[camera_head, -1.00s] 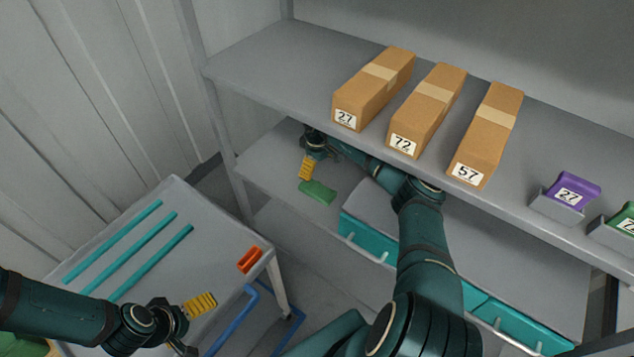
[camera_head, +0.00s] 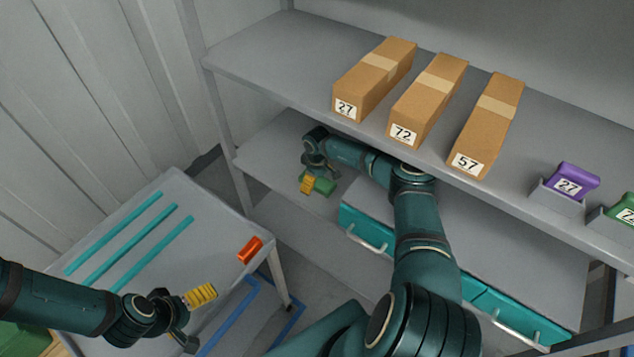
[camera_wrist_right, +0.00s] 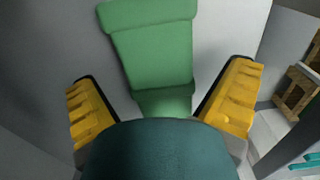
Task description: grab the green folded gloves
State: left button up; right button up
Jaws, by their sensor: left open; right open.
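The green folded gloves (camera_head: 322,186) lie on the lower shelf, partly hidden behind my right gripper (camera_head: 310,182). In the right wrist view, the gloves (camera_wrist_right: 155,50) run between the two yellow fingers of my right gripper (camera_wrist_right: 165,105), which stand apart on either side. The gloves' near end is hidden by my dark teal gripper body. I see no finger pressed against the gloves. My left gripper (camera_head: 195,315) is open and empty over the near edge of the grey cart.
Three numbered cardboard boxes (camera_head: 428,98) stand on the upper shelf (camera_head: 265,55), above my right arm. Teal drawers (camera_head: 368,232) sit right of the gloves. The cart (camera_head: 130,190) holds teal strips (camera_head: 125,240) and an orange item (camera_head: 250,249).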

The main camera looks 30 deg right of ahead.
jog(key=shift+f, duration=0.15)
jog(key=c, duration=1.2)
